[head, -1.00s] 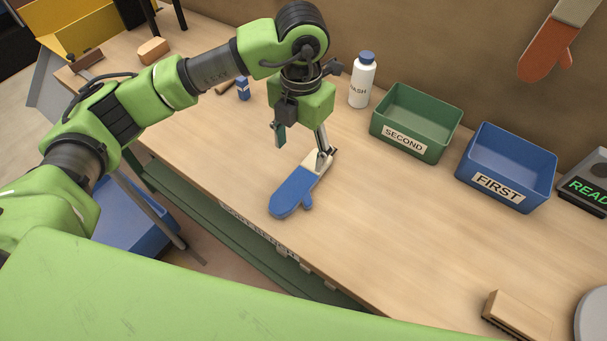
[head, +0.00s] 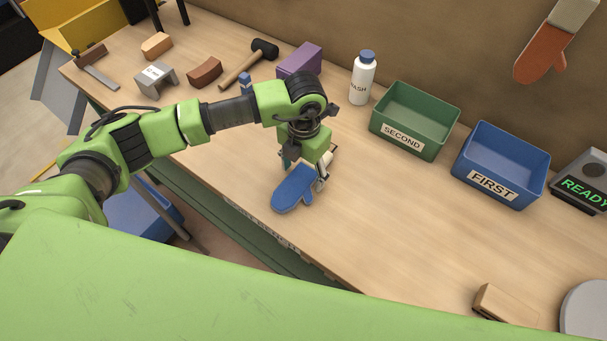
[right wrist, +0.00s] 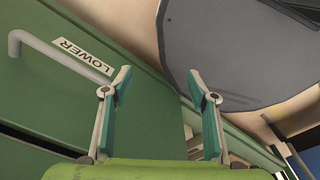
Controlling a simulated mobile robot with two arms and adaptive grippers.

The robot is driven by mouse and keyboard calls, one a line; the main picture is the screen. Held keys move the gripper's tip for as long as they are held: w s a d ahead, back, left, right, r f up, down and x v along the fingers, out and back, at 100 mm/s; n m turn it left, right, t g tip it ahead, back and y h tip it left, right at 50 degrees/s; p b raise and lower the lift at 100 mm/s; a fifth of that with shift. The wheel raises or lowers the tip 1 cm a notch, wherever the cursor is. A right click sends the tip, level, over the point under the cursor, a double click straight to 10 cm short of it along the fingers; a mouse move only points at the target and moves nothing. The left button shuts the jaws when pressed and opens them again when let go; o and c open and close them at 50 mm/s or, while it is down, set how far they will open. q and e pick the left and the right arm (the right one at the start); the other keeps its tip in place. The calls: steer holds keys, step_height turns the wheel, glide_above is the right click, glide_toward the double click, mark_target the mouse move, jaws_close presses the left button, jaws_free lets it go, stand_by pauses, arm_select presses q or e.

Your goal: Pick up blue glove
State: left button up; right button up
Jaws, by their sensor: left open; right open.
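The blue glove (head: 292,188) lies on the workbench near its front edge in the head view, its cuff end towards the back and partly hidden by my gripper. My left gripper (head: 305,172) points down at the glove's cuff end, with one finger on each side of it as far as I can see. It is open; whether the fingers touch the glove I cannot tell. My right gripper (right wrist: 160,95) is open and empty in the right wrist view, in front of a green drawer front labelled LOWER (right wrist: 85,58).
A green bin marked SECOND (head: 415,120) and a blue bin marked FIRST (head: 502,165) stand to the right. A white bottle (head: 362,78), purple box (head: 300,60) and mallet (head: 250,62) are behind. A red glove (head: 545,50) hangs on the wall. The front right bench is mostly clear.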

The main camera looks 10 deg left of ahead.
mark_target(303, 174)
arm_select(q)
steer(key=c, duration=1.2)
steer(key=shift+c, duration=0.2)
steer(key=shift+r, duration=0.45)
step_height(303, 174, up, 2)
steer(key=shift+w+r+b, duration=0.1)
steer(key=shift+b, duration=0.35)
steer(key=s+d+r+b, duration=0.4)
steer(key=s+r, duration=0.6)
steer(key=s, duration=0.3)
steer(key=shift+s+d, duration=0.2)
steer(key=shift+s, duration=0.05)
